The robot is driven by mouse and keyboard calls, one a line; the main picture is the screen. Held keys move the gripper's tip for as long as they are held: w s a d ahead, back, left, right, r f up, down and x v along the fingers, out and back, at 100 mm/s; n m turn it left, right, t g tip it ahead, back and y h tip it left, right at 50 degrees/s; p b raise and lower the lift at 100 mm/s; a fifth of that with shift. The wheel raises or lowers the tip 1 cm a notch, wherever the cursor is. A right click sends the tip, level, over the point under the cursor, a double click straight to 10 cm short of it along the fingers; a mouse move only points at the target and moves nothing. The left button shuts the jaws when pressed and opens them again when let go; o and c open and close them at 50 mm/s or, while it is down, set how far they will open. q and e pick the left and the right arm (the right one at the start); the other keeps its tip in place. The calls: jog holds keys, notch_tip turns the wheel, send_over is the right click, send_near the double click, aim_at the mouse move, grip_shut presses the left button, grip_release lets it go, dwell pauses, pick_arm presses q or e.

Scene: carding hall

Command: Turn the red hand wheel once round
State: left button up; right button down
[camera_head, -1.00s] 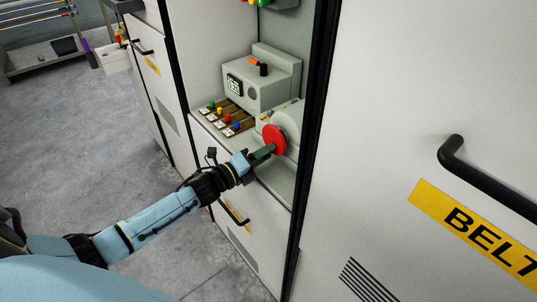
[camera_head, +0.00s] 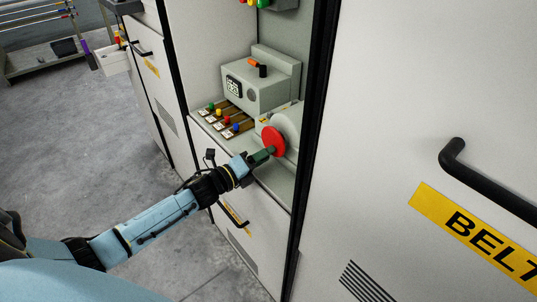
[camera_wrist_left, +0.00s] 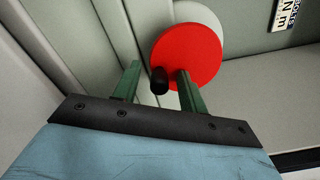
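The red hand wheel (camera_head: 273,140) is a flat red disc on a pale round housing (camera_head: 288,122) inside the open cabinet bay. In the left wrist view the wheel (camera_wrist_left: 195,50) fills the upper middle, with a short black knob (camera_wrist_left: 158,81) near its lower left rim. My left gripper (camera_head: 268,153) is at the wheel's lower edge. In the wrist view its two green fingers (camera_wrist_left: 158,72) are apart, one on each side of the knob, which sits nearer the right finger. The gap on the left side shows. The head view hides the knob. My right gripper is not in view.
A grey box with a display (camera_head: 262,82) stands behind the wheel. Several coloured knobs (camera_head: 225,117) sit on the shelf left of it. A cabinet door with a black handle (camera_head: 485,185) is close at the right. A drawer handle (camera_head: 235,215) is below.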

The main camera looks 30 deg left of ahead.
pick_arm(q)
jog(key=shift+s, duration=0.65)
jog(key=p+v, duration=0.1)
jog(key=v, duration=0.4)
jog(key=shift+a+p, duration=0.25)
jog(key=shift+p, duration=0.1)
jog(key=shift+d, duration=0.1)
